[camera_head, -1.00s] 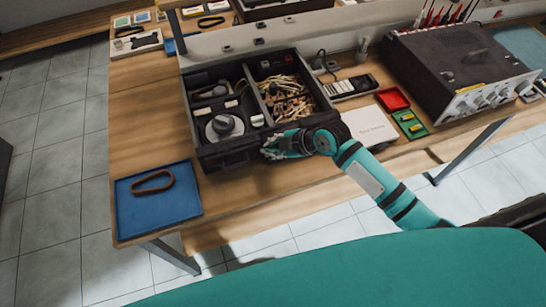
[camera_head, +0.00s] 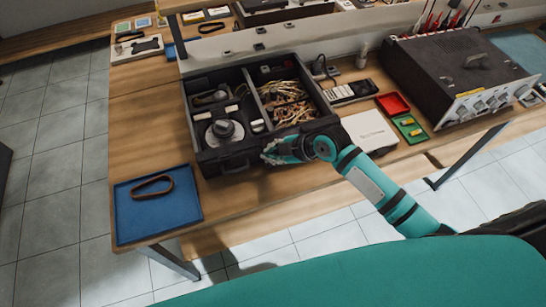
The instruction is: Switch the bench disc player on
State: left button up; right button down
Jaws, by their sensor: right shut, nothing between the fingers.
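The disc player (camera_head: 197,157) is a black open-topped unit on the wooden bench, with its inner parts and wiring showing. A round grey disc mechanism (camera_head: 224,131) sits in its left front compartment, and a bundle of wires (camera_head: 287,98) lies in the right one. My right gripper (camera_head: 268,155) is shut and empty at the right part of the player's front face. Whether it touches the face cannot be told, and it hides the panel behind it. My left gripper is out of view.
A blue tray (camera_head: 185,212) with a brown belt (camera_head: 153,187) lies left. A white box (camera_head: 369,131), red tray (camera_head: 393,104), green tray (camera_head: 410,129) and remote (camera_head: 350,92) lie right. A large black instrument (camera_head: 455,70) stands far right. Bare wood lies before the player.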

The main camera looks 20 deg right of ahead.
dwell(0.4)
jog(key=shift+f+b, duration=0.3)
jog(key=shift+f, duration=0.15)
jog(key=shift+r, duration=0.15)
jog(key=shift+r+p, duration=0.3)
jog(key=shift+p, duration=0.1)
jog(key=shift+r, duration=0.1)
notch_tip(320, 180, up, 6)
jog(key=p, duration=0.5)
